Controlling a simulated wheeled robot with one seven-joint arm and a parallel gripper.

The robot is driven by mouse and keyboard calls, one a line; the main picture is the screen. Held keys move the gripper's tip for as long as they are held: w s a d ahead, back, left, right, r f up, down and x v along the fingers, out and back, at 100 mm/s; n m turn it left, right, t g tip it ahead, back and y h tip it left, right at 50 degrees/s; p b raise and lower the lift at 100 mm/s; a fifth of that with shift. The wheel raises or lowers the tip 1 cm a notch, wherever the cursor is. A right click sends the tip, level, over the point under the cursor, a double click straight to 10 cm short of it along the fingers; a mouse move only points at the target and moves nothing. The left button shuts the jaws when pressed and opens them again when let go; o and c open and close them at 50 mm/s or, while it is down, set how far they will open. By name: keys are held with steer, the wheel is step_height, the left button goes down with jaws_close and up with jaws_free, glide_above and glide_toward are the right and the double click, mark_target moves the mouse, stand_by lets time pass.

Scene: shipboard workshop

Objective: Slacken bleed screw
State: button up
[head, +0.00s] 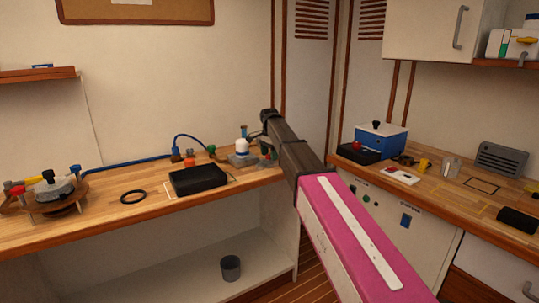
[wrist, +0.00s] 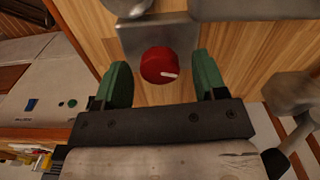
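A round red knob (wrist: 160,65) with a white pointer mark, apparently the bleed screw, sits on a grey metal block (wrist: 183,35) in the wrist view. The mark points to the right and slightly down in the picture. My gripper (wrist: 160,82) is open, with one green finger to each side of the knob and a visible gap on both sides. In the head view my gripper (head: 266,152) is at the right end of the left bench, beside a fitting with a white body and blue top (head: 242,147). My arm and gripper mostly hide the knob there.
On the left bench (head: 110,215) lie a black tray (head: 198,180), a black ring (head: 133,197) and a blue hose (head: 130,162). The right counter holds a blue box (head: 381,138) and a grey vented unit (head: 502,160). A grey cup (head: 230,268) stands on the lower shelf.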

steer(key=c, duration=0.9)
steer(key=shift+o, duration=0.2)
steer(key=shift+n, duration=0.3)
steer(key=n, duration=0.4)
steer(key=shift+n, duration=0.4)
steer(key=n, duration=1)
steer(key=shift+n, duration=0.4)
steer(key=n, duration=0.5)
steer(key=shift+n, duration=0.3)
